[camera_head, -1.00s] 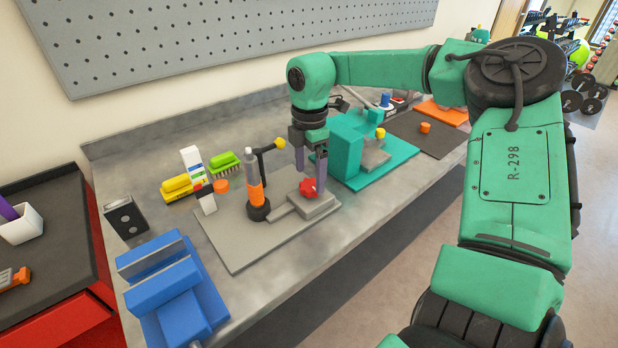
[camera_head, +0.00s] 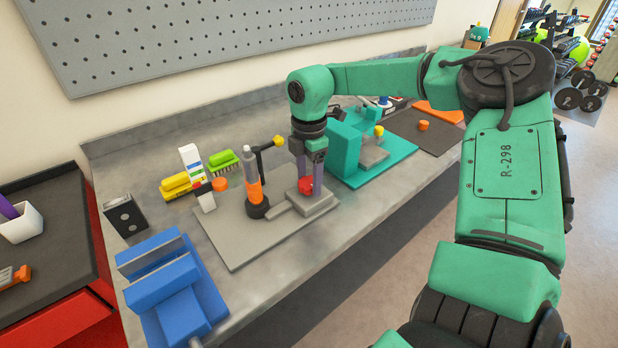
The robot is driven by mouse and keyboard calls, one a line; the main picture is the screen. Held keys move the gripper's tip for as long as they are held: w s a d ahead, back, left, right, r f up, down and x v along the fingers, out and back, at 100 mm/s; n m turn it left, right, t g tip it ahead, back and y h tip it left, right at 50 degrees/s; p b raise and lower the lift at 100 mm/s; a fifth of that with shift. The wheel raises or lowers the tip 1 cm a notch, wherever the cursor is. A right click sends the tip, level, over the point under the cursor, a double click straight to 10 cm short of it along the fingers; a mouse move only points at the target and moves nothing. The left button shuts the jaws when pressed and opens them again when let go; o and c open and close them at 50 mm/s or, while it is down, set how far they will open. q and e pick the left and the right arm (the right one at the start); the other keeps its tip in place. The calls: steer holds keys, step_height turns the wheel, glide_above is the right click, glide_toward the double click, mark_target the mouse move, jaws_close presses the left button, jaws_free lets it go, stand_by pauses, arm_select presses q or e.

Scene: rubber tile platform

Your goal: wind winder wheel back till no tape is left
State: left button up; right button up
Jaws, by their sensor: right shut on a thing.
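A red knob (camera_head: 305,185), which I take to be the winder wheel, sits on a grey stepped block (camera_head: 317,207) at the right of a grey plate (camera_head: 235,252). My right gripper (camera_head: 309,190) points down from above and is shut on the red knob, its fingers covering part of it. Left of the knob stands an upright post (camera_head: 254,175) with an orange band and a black foot. A black arm with a yellow knob (camera_head: 278,141) reaches out beside its top. I cannot make out any tape. My left gripper is not in view.
A teal fixture (camera_head: 345,150) stands right of the grey plate. A blue vise (camera_head: 170,285) is at the front left.

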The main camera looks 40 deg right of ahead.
steer(key=shift+n+b, duration=0.7)
steer(key=shift+n, duration=0.5)
steer(key=shift+w+n+b, duration=0.1)
steer(key=shift+n+b, duration=0.3)
steer(key=shift+n, duration=0.5)
steer(key=n, duration=0.2)
steer(key=shift+n+b, duration=0.3)
steer(key=shift+b, duration=0.05)
steer(key=n, duration=0.2)
steer(key=shift+r+n, duration=0.1)
steer(key=shift+n, duration=0.3)
steer(key=n, duration=0.3)
steer(key=shift+n, duration=0.3)
steer(key=n, duration=0.3)
steer(key=shift+r+n, duration=0.1)
steer(key=shift+n, duration=0.2)
steer(key=n, duration=0.6)
steer(key=shift+n, duration=0.3)
